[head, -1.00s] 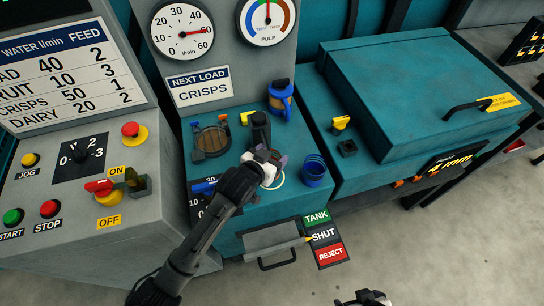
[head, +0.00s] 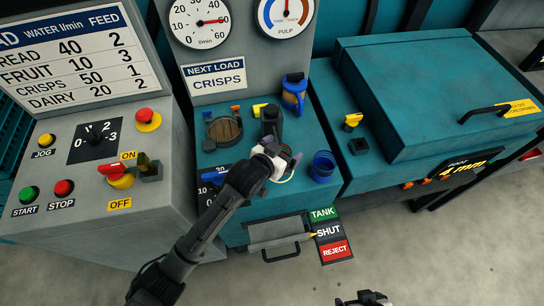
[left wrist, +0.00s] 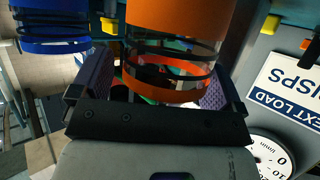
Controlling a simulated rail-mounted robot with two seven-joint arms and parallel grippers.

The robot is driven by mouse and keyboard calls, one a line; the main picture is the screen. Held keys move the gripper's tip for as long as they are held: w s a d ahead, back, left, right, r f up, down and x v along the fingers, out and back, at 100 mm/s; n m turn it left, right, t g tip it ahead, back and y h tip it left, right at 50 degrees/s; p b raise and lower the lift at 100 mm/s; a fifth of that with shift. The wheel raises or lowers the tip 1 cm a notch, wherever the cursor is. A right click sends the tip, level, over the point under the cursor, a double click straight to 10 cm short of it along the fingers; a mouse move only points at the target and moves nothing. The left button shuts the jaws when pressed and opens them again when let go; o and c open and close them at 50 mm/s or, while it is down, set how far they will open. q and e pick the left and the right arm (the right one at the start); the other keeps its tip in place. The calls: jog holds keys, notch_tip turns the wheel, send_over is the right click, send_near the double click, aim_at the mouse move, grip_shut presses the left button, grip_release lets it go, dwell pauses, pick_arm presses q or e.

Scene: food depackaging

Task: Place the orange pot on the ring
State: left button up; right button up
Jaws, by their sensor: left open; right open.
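The orange pot (left wrist: 175,52) fills the upper middle of the left wrist view, see-through with orange bands. It stands between the spread fingers of my left gripper (left wrist: 156,88); whether either finger touches it is unclear. In the head view my left gripper (head: 284,160) is over the teal worktop and hides the pot. A pale ring outline (head: 284,180) shows partly beneath the gripper; whether the pot is on it cannot be told. My right gripper (head: 365,299) is open at the bottom edge, only partly in view, away from the worktop.
A blue pot (head: 322,167) stands just right of my left gripper. The teal lidded machine (head: 430,90) borders the worktop on the right.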

pick_arm(q)
jog(key=p+v, duration=0.2)
jog(key=v, duration=0.9)
jog(key=shift+s+a, duration=0.25)
jog(key=shift+s, duration=0.05)
jog(key=shift+r, duration=0.1)
jog(key=s+a+f+n+g+y, duration=0.1)
jog(key=s+a+f, duration=0.3)
jog(key=s, duration=0.5)
jog(key=s+a+f+n+g+y, duration=0.2)
jog(key=s+a+f+g+y, duration=0.1)
jog(key=s+a, duration=0.4)
jog(key=s+a+f+n+g+y, duration=0.1)
jog(key=s+a+f+g+y, duration=0.2)
jog(key=s, duration=0.9)
notch_tip(320, 180, down, 4)
jog(key=shift+a+r+n+g, duration=0.15)
jog(key=shift+a+n+g, duration=0.2)
jog(key=shift+a, duration=0.8)
